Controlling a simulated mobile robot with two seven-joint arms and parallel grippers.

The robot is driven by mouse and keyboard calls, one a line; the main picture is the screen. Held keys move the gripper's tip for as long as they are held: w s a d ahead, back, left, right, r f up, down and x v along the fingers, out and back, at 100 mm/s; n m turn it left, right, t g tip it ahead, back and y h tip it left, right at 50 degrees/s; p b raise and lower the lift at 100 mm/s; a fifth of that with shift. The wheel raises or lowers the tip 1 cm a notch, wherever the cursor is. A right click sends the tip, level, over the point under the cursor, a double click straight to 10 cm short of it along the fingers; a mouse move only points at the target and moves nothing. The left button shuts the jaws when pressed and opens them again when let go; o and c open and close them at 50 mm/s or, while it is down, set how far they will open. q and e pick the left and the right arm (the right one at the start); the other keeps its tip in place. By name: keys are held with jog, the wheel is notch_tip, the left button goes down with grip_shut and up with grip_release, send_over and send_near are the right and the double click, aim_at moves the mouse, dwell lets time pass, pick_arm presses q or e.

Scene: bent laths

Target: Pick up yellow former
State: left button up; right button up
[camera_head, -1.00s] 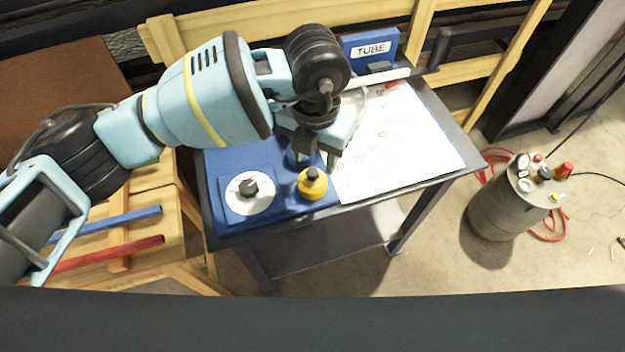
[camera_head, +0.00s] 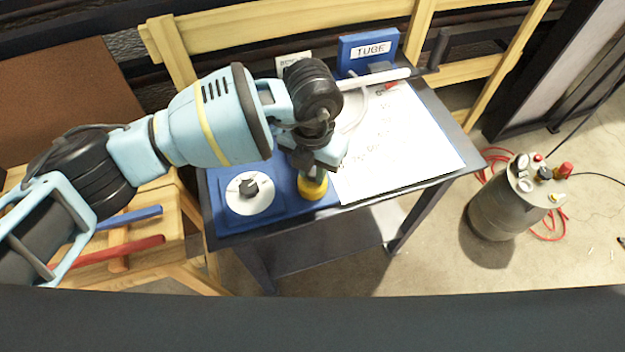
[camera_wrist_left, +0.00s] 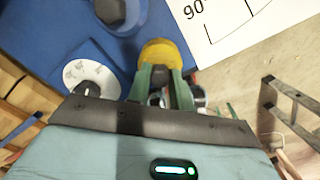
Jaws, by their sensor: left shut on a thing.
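The yellow former (camera_head: 313,188) stands at the front edge of the blue board (camera_head: 285,205), beside the white sheet. Its top is hidden by my gripper in the head view. My left gripper (camera_head: 312,176) is over it, with its fingers shut on its upper part. In the left wrist view the yellow former (camera_wrist_left: 160,52) shows beyond the green-grey fingers (camera_wrist_left: 160,85). I cannot tell whether it is lifted off the board. My right gripper does not show.
A white dial with a dark knob (camera_head: 248,190) sits left of the former. A blue round piece (camera_wrist_left: 118,14) stands close by on the board. A white marked sheet (camera_head: 410,140) covers the table's right part. A TUBE sign (camera_head: 368,50) stands behind, near a white tube (camera_head: 375,78).

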aim_at(313, 172)
pick_arm(q)
grip_shut()
jog(key=shift+r, duration=0.2)
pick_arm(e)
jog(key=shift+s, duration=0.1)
pick_arm(q)
jog(key=shift+r, duration=0.2)
notch_tip(313, 172, up, 3)
jog(key=shift+r, duration=0.1)
jog(key=s+r, duration=0.1)
jog(key=s, duration=1.5)
jog(key=shift+d, duration=0.4)
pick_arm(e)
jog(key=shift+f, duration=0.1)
